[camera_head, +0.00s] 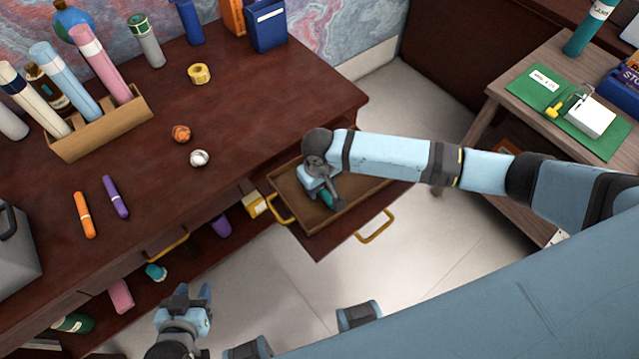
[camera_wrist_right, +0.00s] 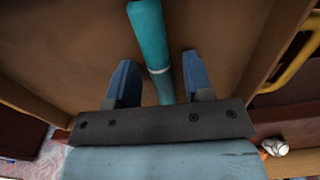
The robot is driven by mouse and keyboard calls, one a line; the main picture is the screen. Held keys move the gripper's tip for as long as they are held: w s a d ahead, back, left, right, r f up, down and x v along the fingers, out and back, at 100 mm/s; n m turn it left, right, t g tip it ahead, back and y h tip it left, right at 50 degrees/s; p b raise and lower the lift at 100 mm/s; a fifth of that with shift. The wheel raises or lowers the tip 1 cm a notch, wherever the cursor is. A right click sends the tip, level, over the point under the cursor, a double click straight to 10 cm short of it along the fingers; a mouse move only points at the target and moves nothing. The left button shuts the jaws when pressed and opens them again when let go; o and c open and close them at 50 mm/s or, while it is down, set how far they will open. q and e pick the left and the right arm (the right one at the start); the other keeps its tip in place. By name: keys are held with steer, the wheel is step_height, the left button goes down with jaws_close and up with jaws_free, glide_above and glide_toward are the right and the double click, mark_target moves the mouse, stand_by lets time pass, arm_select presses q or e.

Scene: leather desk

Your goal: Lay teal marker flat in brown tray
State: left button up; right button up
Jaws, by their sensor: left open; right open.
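The brown tray (camera_head: 352,205) with yellow handles sits in the pulled-out drawer at the desk's front edge. The teal marker (camera_head: 328,198) is inside the tray's outline, partly hidden by my right gripper (camera_head: 322,190). In the right wrist view, the teal marker (camera_wrist_right: 147,35), with a pale band, runs between the fingers of my right gripper (camera_wrist_right: 157,62). Those fingers are open, one on each side of it, with gaps showing. The marker looks flat against the tray floor (camera_wrist_right: 80,45), though contact is hard to tell. My left gripper (camera_head: 185,300) is open and empty, low in front of the desk.
An orange marker (camera_head: 84,214) and a purple marker (camera_head: 116,197) lie on the desk. A wooden holder (camera_head: 100,130) with several tubes stands at the back left. A side table (camera_head: 515,95) is at right. A yellow drawer handle (camera_head: 376,227) juts out near the tray.

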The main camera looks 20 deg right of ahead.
steer(key=shift+r, duration=0.1)
step_height(320, 180, up, 12)
stand_by(0.4)
stand_by(0.4)
steer(key=s+a+f+t+y+p, duration=0.3)
steer(key=s+a+t+y+p, duration=0.15)
steer(key=s+a+y, duration=0.2)
steer(key=s+d+t+p, duration=0.1)
steer(key=d+t, duration=0.1)
steer(key=s+d+t+h+p, duration=0.1)
steer(key=s+d, duration=0.1)
steer(key=shift+f+m+t, duration=0.15)
steer(key=shift+m+t, duration=0.15)
steer(key=shift+t, duration=0.05)
steer(key=s+d+t+h+p, duration=0.2)
steer(key=s+d, duration=0.5)
steer(key=shift+d+f+t, duration=0.25)
steer(key=shift+d+t, duration=0.15)
